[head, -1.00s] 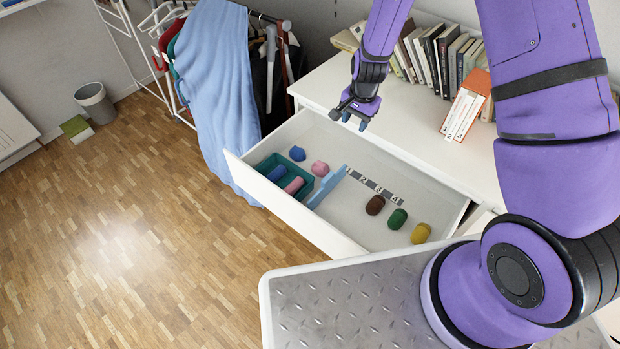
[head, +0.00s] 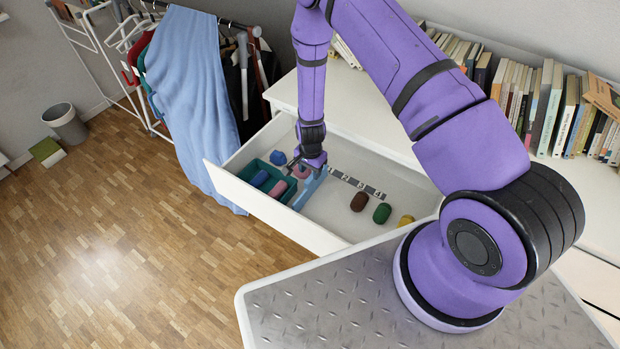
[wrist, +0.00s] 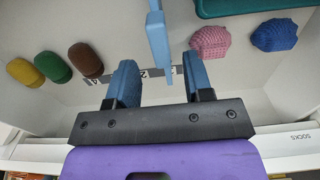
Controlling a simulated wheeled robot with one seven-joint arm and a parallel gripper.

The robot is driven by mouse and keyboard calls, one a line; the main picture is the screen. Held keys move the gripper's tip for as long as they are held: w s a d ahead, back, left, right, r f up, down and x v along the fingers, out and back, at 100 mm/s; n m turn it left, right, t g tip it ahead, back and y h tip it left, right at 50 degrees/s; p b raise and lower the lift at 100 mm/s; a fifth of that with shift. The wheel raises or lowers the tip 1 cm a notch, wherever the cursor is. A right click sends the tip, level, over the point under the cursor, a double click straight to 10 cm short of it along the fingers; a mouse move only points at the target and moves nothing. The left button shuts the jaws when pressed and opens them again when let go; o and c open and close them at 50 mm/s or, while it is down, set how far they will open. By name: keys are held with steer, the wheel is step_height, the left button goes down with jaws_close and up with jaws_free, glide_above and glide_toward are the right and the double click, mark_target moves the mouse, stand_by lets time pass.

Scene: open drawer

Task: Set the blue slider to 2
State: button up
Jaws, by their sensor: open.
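The blue slider (head: 309,190) is a light blue upright bar across the open drawer, just left of the number strip (head: 358,184), at its 1 end. My gripper (head: 307,166) is low over the slider's far end and partly hides it. In the wrist view, the slider (wrist: 156,35) runs down between the two open blue fingers of my gripper (wrist: 159,58), with a gap on each side. I cannot tell how deep the fingers reach beside it. The strip (wrist: 146,74) lies partly behind the fingers, and its 1 is hidden.
Left of the slider are a teal tray (head: 247,173) with a blue and a pink item, and blue and pink bundles (wrist: 211,42) nearby. To the right lie brown (head: 359,201), green (head: 382,212) and yellow items. The drawer walls (head: 270,209) surround everything.

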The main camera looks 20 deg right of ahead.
mark_target(311, 178)
steer(key=shift+f, duration=2.4)
steer(key=shift+c, duration=0.5)
